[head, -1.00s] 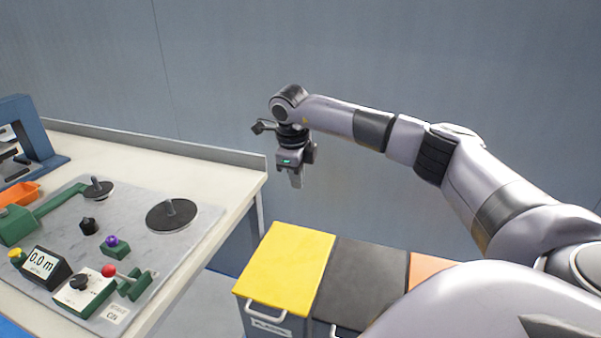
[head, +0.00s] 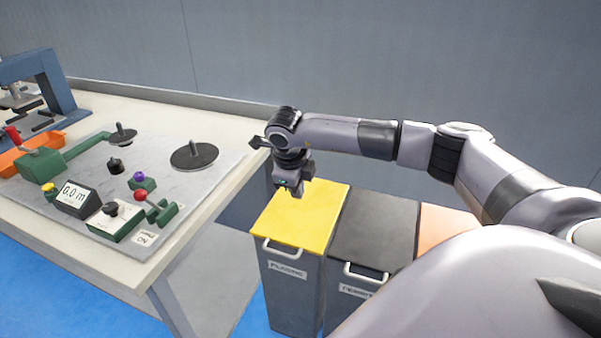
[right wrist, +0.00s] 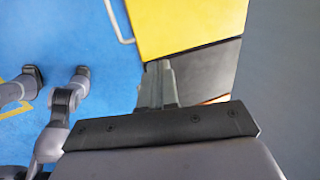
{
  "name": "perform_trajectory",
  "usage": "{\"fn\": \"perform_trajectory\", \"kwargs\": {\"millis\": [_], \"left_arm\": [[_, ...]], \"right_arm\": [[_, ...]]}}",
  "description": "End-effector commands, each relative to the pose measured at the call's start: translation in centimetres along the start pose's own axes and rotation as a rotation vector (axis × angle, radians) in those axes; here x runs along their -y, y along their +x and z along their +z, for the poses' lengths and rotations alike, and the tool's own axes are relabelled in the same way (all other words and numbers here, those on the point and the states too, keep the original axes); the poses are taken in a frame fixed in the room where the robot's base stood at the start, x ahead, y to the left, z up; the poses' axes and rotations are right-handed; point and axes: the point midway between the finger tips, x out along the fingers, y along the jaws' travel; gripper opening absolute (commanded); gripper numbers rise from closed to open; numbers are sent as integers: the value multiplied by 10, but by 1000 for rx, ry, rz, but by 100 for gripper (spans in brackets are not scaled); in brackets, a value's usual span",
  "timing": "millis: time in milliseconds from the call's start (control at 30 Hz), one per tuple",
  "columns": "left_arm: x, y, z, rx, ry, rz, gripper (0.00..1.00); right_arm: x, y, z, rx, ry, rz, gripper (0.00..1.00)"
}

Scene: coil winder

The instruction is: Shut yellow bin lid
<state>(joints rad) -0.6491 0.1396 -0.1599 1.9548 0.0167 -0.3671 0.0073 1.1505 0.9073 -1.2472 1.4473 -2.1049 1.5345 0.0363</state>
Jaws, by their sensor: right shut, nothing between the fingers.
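The yellow bin lid (head: 303,215) lies flat on top of its grey bin (head: 290,285), whose front label looks like "PLASTIC". A white handle (head: 280,251) sits at the lid's front edge. My right gripper (head: 295,192) is shut and empty, pointing down over the back left part of the yellow lid; I cannot tell whether it touches. In the right wrist view the yellow lid (right wrist: 185,25) fills the top, beyond the shut fingers (right wrist: 157,80). My left gripper is not in the head view.
A black-lidded bin (head: 372,232) and an orange-lidded bin (head: 447,225) stand to the right of the yellow one. The workbench (head: 225,185) with the coil winder panel is close on the left. Blue floor (head: 255,318) is open in front.

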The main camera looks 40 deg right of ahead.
Motion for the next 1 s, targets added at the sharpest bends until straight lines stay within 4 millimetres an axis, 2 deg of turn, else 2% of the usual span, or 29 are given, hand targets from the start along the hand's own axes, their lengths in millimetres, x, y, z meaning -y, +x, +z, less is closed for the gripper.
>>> {"fn": "perform_trajectory", "kwargs": {"millis": [33,200,500,700,1000], "left_arm": [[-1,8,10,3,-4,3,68],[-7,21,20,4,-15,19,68],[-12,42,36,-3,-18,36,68],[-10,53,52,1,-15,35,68],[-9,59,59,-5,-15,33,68]], "right_arm": [[-14,20,0,-2,-5,3,0],[-49,63,0,-3,-5,4,0],[-89,127,0,-1,-1,2,0],[-102,154,0,-1,-1,1,0],[-108,170,0,-1,0,1,0]]}}
